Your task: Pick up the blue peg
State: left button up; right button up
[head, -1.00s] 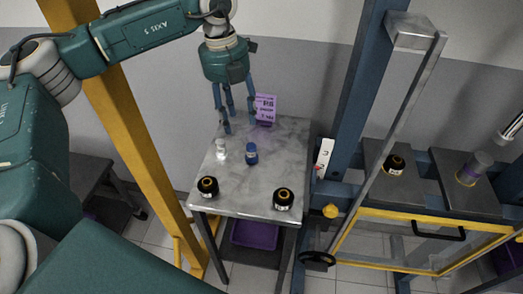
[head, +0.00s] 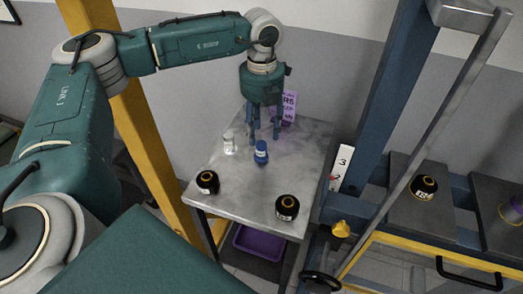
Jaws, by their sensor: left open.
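The blue peg (head: 261,152) stands upright near the middle of the grey metal table (head: 243,190). My left gripper (head: 264,138) points down just above and behind the peg in the head view. Its fingers are spread and hold nothing. From this angle I cannot tell whether a finger touches the peg. My right gripper does not show.
A white peg (head: 229,143) stands left of the blue one. Two black round parts (head: 207,182) and (head: 287,207) sit at the table's front corners. A purple sign (head: 289,106) stands at the back. A blue frame (head: 379,100) rises on the right.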

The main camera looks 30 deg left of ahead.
aim_at(261, 144)
pick_arm(q)
jog(key=shift+f, duration=0.35)
jog(key=f, duration=0.1)
jog(key=f+p, duration=0.2)
jog(key=f, duration=0.1)
jog(key=shift+s+d, duration=0.1)
jog(key=shift+s, duration=0.2)
jog(key=shift+f, duration=0.7)
jog(key=shift+r, duration=0.1)
grip_shut()
